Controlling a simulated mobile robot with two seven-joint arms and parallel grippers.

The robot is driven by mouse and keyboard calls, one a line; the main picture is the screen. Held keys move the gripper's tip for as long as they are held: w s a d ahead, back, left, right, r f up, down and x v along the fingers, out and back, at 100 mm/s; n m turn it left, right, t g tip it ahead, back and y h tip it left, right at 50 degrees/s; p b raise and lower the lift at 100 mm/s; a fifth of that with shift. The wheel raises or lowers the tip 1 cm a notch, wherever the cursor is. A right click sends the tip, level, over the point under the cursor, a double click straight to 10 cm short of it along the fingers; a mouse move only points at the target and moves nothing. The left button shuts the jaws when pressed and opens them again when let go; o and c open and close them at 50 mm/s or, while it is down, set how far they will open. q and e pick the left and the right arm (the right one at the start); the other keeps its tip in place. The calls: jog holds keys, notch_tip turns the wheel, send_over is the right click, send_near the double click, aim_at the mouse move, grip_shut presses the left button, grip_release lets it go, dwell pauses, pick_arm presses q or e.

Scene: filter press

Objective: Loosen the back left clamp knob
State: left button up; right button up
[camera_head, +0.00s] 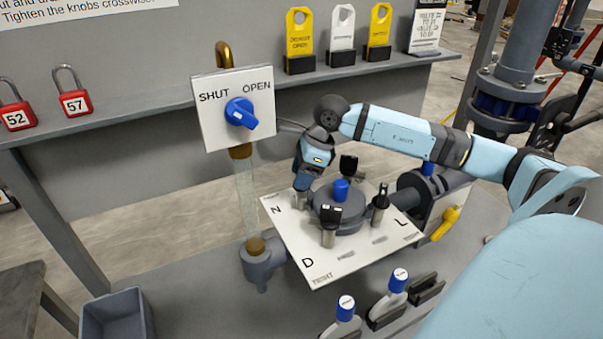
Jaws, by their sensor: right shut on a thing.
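The filter press (342,212) is a grey round body with a blue knob (341,189) on top, set in a white plate (283,225) marked N, D and L. Black-topped clamp knobs stand around it: a front left one (329,228), a front right one (380,202) and a back right one (348,166). My right gripper (302,183) points down at the back left of the body and is shut on the back left clamp knob, which its fingers mostly hide. My left gripper is out of view.
A SHUT/OPEN panel (209,112) with a blue handle (241,113) stands just left of my right gripper. A shelf behind holds red padlocks (74,100) and tags (299,38). A grey bin (117,316) sits front left. Blue-topped bottles (345,312) stand at the front.

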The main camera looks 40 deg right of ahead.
jog(key=m+b, duration=0.2)
jog(key=b, duration=0.1)
jog(key=shift+f+m+t+h, duration=0.25)
jog(key=shift+m+t+h, duration=0.05)
jog(key=shift+t, duration=0.1)
jog(key=shift+m+b, duration=0.4)
jog(key=shift+b, duration=0.05)
jog(key=shift+r+m+h+b, duration=0.2)
jog(key=shift+m+h+b, duration=0.25)
jog(key=shift+m, duration=0.15)
jog(key=shift+r+t, duration=0.1)
jog(key=shift+t, duration=0.2)
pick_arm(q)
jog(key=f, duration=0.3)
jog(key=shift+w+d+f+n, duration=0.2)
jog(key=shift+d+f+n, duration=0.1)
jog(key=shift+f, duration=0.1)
pick_arm(e)
jog(key=o, duration=0.9)
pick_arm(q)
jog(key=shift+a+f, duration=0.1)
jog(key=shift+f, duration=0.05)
pick_arm(e)
jog(key=v, duration=0.7)
jog(key=shift+d+r, duration=0.1)
jog(key=shift+r, duration=0.15)
